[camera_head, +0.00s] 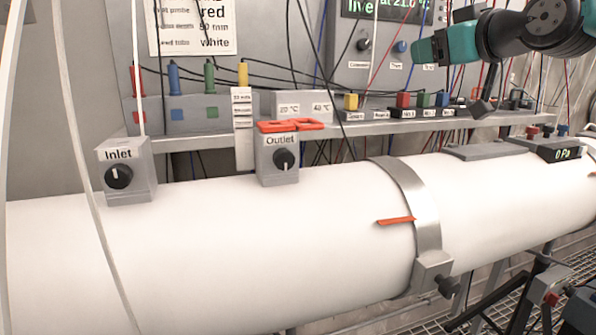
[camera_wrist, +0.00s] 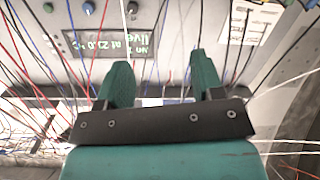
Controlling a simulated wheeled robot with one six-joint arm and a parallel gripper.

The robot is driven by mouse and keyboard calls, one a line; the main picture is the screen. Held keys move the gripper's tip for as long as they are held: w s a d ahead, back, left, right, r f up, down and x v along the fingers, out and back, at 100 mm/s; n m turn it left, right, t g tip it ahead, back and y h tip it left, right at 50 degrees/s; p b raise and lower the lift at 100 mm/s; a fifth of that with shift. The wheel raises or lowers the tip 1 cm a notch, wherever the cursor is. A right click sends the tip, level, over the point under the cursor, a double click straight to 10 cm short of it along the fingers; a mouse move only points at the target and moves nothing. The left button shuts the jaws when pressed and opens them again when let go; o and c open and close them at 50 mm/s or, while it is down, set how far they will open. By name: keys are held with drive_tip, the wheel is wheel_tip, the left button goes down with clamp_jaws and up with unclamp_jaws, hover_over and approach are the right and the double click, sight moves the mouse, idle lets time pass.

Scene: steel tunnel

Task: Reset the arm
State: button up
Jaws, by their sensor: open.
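My gripper (camera_head: 420,52) is at the upper right in the head view, raised above the white pipe and the shelf. It points left, in front of the grey panel. In the wrist view my gripper (camera_wrist: 161,68) shows two teal fingers standing apart on a black bar. The gap between them is empty, with the panel and cables behind it. The gripper appears to touch nothing. Part of my arm runs out of the head view at the top right.
A large white pipe (camera_head: 200,255) with an Inlet knob box (camera_head: 128,172), an Outlet knob box (camera_head: 279,160) and a steel clamp band (camera_head: 425,215) crosses the front. Behind are a shelf (camera_head: 400,126) with coloured plugs, a grey panel (camera_head: 345,70) and many hanging cables.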

drive_tip(key=s+a+f+g+p, duration=0.1)
drive_tip(key=s+a+f+g, duration=0.3)
drive_tip(key=s+f, duration=0.3)
drive_tip(key=s+a+f+g+p, duration=0.2)
drive_tip(key=s+a+f+g, duration=0.2)
drive_tip(key=s+f, duration=0.3)
drive_tip(key=s+f+g+p, duration=0.1)
drive_tip(key=s+f+g, duration=0.2)
drive_tip(key=s, duration=0.5)
drive_tip(key=s+f+g+h+p, duration=0.1)
drive_tip(key=s+f+g, duration=0.3)
drive_tip(key=s, duration=0.5)
wheel_tip(320, 180, down, 2)
drive_tip(key=shift+s+f+g, duration=0.15)
drive_tip(key=shift+s+g, duration=0.1)
drive_tip(key=shift+g, duration=0.05)
drive_tip(key=shift+a, duration=0.1)
idle(0.5)
